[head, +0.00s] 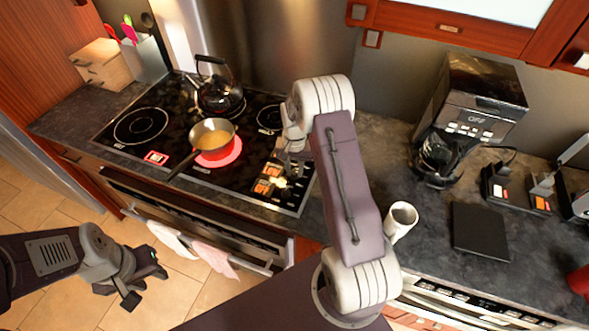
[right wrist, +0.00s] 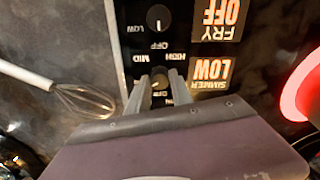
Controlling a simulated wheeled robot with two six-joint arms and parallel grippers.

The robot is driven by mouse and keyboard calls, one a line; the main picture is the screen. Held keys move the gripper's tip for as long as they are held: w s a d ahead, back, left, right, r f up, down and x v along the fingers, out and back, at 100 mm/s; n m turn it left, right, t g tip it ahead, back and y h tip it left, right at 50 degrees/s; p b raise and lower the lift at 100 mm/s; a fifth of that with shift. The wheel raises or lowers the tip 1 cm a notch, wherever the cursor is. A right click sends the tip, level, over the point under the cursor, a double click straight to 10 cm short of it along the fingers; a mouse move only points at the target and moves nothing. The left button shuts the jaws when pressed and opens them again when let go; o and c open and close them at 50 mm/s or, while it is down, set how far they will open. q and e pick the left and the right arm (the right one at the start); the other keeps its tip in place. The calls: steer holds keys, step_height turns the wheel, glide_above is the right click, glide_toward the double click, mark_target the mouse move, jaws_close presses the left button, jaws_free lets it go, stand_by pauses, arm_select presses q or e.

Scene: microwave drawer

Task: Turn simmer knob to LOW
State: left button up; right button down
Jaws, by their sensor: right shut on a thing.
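The simmer knob (right wrist: 159,82) is a small dark round knob on the stove's control panel, seen upside down in the right wrist view. Its lit display (right wrist: 210,75) reads SIMMER LOW. My right gripper (right wrist: 160,88) is shut on this knob, one finger on each side; the gripper hides part of the dial. Another knob (right wrist: 159,18) sits beside it, with a display (right wrist: 217,20) reading FRY OFF. In the head view my right gripper (head: 291,162) is over the panel at the cooktop's right side. My left gripper (head: 143,282) is open and empty, above the floor.
A whisk (right wrist: 85,100) lies beside the panel. A white cup (head: 402,218) and coffee maker (head: 470,105) are on the right counter.

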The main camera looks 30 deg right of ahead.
mark_target(294, 173)
steer(key=shift+s+m, duration=0.1)
steer(key=shift+m, duration=0.5)
steer(key=c, duration=1.1)
jaws_free()
steer(key=shift+c, duration=0.2)
steer(key=shift+a, duration=0.1)
steer(key=shift+r, duration=0.15)
step_height(294, 173, up, 9)
steer(key=b, duration=0.1)
